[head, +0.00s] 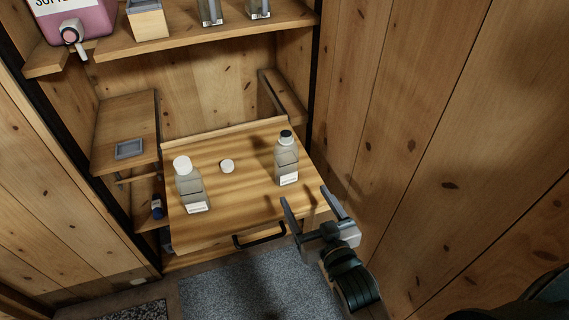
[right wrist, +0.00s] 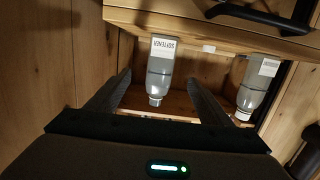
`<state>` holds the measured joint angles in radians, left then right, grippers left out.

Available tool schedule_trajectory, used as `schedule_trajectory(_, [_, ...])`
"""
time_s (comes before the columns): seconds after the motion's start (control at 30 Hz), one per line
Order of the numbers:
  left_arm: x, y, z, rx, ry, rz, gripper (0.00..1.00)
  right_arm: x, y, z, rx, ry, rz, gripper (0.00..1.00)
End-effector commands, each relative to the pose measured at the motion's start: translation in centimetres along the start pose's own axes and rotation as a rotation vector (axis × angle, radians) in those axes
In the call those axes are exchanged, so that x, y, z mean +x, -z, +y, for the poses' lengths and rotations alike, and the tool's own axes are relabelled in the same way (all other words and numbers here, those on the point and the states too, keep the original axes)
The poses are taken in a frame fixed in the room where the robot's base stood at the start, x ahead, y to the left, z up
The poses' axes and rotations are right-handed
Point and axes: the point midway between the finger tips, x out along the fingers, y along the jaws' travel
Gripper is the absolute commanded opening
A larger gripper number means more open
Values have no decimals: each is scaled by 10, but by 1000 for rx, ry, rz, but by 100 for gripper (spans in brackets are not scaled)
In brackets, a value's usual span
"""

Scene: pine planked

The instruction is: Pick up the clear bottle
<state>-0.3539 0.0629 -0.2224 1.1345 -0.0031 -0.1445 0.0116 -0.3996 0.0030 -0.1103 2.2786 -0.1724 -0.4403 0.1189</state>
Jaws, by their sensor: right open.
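Two clear, greyish bottles with white labels stand upright on a wooden pull-out shelf (head: 235,205). One has a dark cap (head: 287,158) and stands at the right. The other has a white cap (head: 189,185) and stands at the left. My right gripper (head: 305,195) is open and empty, just in front of the dark-capped bottle and apart from it. In the right wrist view, that bottle (right wrist: 161,68) appears upside down beyond and between the open fingers. The white-capped bottle (right wrist: 257,85) is off to the right there. My left gripper is not in view.
A small round white object (head: 227,166) lies between the bottles. A black handle (head: 260,237) is on the shelf's front edge. A plank wall (head: 420,130) rises close on the right. An upper shelf (head: 195,38) holds a pink container (head: 85,22) and other items.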

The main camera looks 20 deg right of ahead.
Motion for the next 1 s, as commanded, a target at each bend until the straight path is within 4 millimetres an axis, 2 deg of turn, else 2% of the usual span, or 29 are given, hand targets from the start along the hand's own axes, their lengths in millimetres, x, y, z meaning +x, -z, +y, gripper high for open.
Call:
schedule_trajectory(0.1, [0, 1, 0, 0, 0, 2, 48, 3, 22, -1, 5, -1, 83, 73])
schedule_trajectory(0.2, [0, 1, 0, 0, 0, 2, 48, 4, 32, -2, 6, -1, 122, 73])
schedule_trajectory(0.67, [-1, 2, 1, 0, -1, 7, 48, 8, 35, -2, 6, 0, 129, 73])
schedule_trajectory(0.87, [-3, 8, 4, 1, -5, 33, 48, 29, 39, -2, 5, 0, 129, 73])
schedule_trajectory(1.0, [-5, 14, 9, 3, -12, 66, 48, 53, 43, -2, 5, -1, 129, 73])
